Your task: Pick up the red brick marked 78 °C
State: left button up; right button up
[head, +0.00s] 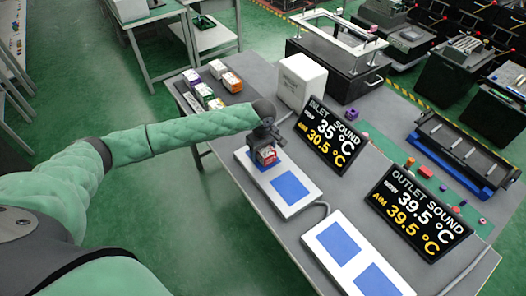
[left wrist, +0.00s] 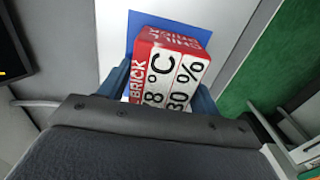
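The red and white brick (head: 267,155) is at my left gripper (head: 266,142) in the head view, over the upper blue square of a white plate (head: 303,208). In the left wrist view the brick (left wrist: 170,72) stands between my two blue fingers. Its label shows "8 °C", "30 %" and "BRICK"; the digit before the 8 is partly hidden. The fingers lie close along both sides of the brick, and I cannot tell whether they press on it. Whether it rests on the blue square is also unclear. My right gripper is not in view.
Two dark displays (head: 331,135) (head: 420,211) stand right of the plates. A second white plate (head: 318,238) lies nearer. A white box (head: 301,80) stands behind my gripper. Several small boxes (head: 217,70) are at the table's far left. A blue-based rack (head: 465,150) is at right.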

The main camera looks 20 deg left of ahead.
pick_arm(q)
jog(key=c, duration=0.9)
